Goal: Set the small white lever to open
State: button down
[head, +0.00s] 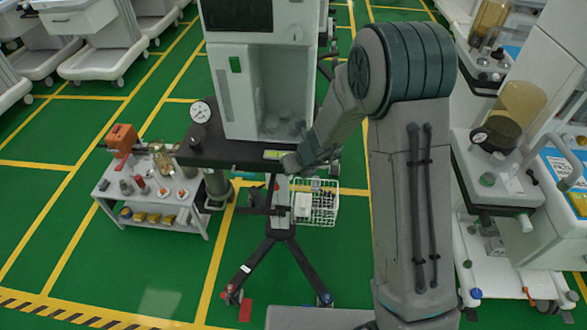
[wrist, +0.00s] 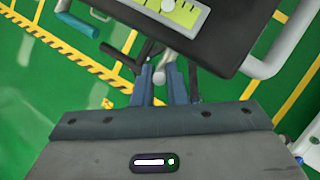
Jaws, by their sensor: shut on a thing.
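The small white lever (wrist: 159,76) shows in the wrist view as a pale rod with a rounded end, below the edge of a dark shelf (wrist: 225,45). My gripper (wrist: 161,84) has its two blue-grey fingers on either side of it, shut on it. In the head view my gripper (head: 291,163) is at the front right edge of the cart's dark shelf (head: 225,152). The lever cannot be made out there, hidden by my gripper. A yellow-green marked plate (wrist: 185,14) lies on the shelf just above the lever; its marks are too small to read.
A white wire basket (head: 318,205) hangs below the shelf, near my arm. A low grey table (head: 150,215) with several small items stands left. A pale bent handle (wrist: 285,50) is right of the shelf in the wrist view. Other carts stand at right; green floor is open in front.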

jog(key=c, duration=1.5)
grip_release()
jog(key=p+v, duration=0.4)
jog(key=v, duration=0.9)
jog(key=shift+s+d+r, duration=0.1)
jog(key=shift+s+r, duration=0.05)
jog(key=shift+r, duration=0.2)
